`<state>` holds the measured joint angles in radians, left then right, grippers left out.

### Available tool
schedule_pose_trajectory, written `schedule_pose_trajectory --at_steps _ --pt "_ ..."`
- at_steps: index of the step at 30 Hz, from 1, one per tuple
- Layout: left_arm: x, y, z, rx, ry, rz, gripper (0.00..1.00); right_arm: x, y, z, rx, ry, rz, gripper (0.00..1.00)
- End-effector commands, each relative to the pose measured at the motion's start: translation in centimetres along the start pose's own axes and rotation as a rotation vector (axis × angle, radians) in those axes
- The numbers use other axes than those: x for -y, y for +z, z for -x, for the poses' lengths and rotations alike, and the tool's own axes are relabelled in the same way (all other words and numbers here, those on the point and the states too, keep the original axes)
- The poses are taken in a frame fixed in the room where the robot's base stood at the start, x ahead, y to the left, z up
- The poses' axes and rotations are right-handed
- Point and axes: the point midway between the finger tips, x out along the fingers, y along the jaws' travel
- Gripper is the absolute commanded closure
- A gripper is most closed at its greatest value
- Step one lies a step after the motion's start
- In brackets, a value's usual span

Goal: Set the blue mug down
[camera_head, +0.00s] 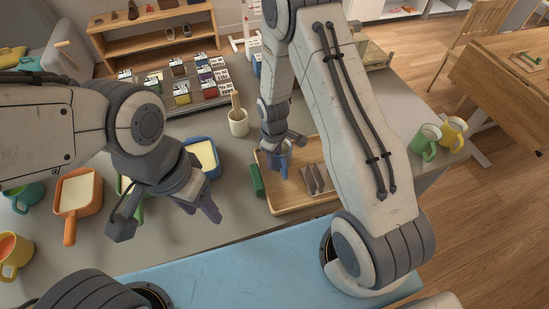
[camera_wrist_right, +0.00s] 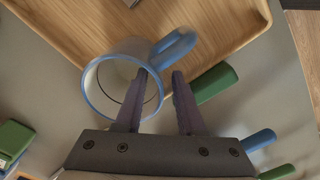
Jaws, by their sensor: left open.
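The blue mug shows in the right wrist view as a pale cup with a blue rim and handle (camera_wrist_right: 88,88). In the head view it is a small blue patch (camera_head: 284,164) over the wooden tray (camera_head: 297,207), partly hidden by my gripper. My right gripper (camera_head: 284,140) points down at it. In the wrist view its fingertips (camera_wrist_right: 160,73) sit on either side of the handle where it meets the rim; one finger overlaps the mug's opening. Whether the mug's base touches the tray is hidden. My left gripper (camera_head: 168,215) is open and empty over the counter, left of the tray.
Dark upright dividers (camera_head: 317,179) stand in the tray. A green block (camera_head: 256,180) lies by its left edge. A cream crock (camera_head: 238,122) stands behind. A blue dish (camera_head: 204,156) and orange pan (camera_head: 78,192) are left. Green and yellow mugs (camera_head: 425,143) stand far right.

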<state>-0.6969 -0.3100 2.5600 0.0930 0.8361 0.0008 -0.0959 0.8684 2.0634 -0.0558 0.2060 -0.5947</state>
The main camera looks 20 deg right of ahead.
Motion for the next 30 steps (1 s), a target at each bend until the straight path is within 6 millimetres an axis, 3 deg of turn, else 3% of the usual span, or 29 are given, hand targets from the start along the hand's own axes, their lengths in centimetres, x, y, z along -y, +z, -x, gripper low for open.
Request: schedule_pose_trajectory --at_steps 8,21,27,30 --pt "0.0 0.0 -0.3 0.0 0.0 0.0 0.5 -0.1 -0.1 1.6 -0.004 0.003 0.0 0.62" --pt "0.2 0.1 -2.4 0.0 0.0 0.002 0.5 -0.1 -0.1 9.7 -0.005 0.004 0.0 0.62" --pt "0.2 0.1 -2.7 0.0 0.0 0.002 0.5 0.0 0.0 11.9 -0.002 0.001 0.0 0.62" --pt "0.2 0.1 -2.7 0.0 0.0 0.001 0.5 1.1 -0.2 13.2 -0.007 0.001 0.0 0.62"
